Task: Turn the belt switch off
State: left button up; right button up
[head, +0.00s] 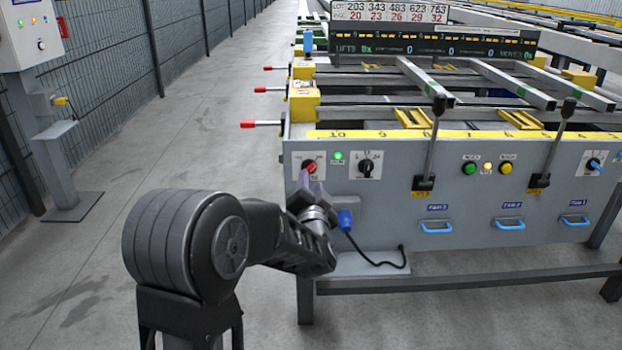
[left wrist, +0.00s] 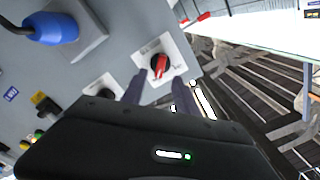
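The belt switch appears to be the red-handled rotary knob (head: 309,167) on a white plate at the left end of the grey panel. In the left wrist view the red knob (left wrist: 160,65) sits just beyond my fingertips, its handle turned at a slant; the plate lettering is too small to read. A green lamp (head: 338,156) beside it is lit. My left gripper (head: 311,188) is in front of the knob; in the left wrist view its two fingers (left wrist: 157,88) are apart with the knob between their tips in line of sight. I cannot tell whether they touch it. My right gripper is not in view.
A black rotary knob (head: 367,168) is right of the red one. A blue plug (head: 345,220) with a black cable is below. Upright levers (head: 431,140), green and yellow buttons (head: 470,168) and blue drawer handles (head: 435,226) fill the panel.

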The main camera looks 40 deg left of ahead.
aim_at(310, 171)
pick_arm(q)
jog(key=b+x, duration=0.1)
jog(key=x, duration=0.4)
jog(key=shift+s, duration=0.1)
grip_shut()
dwell(0.5)
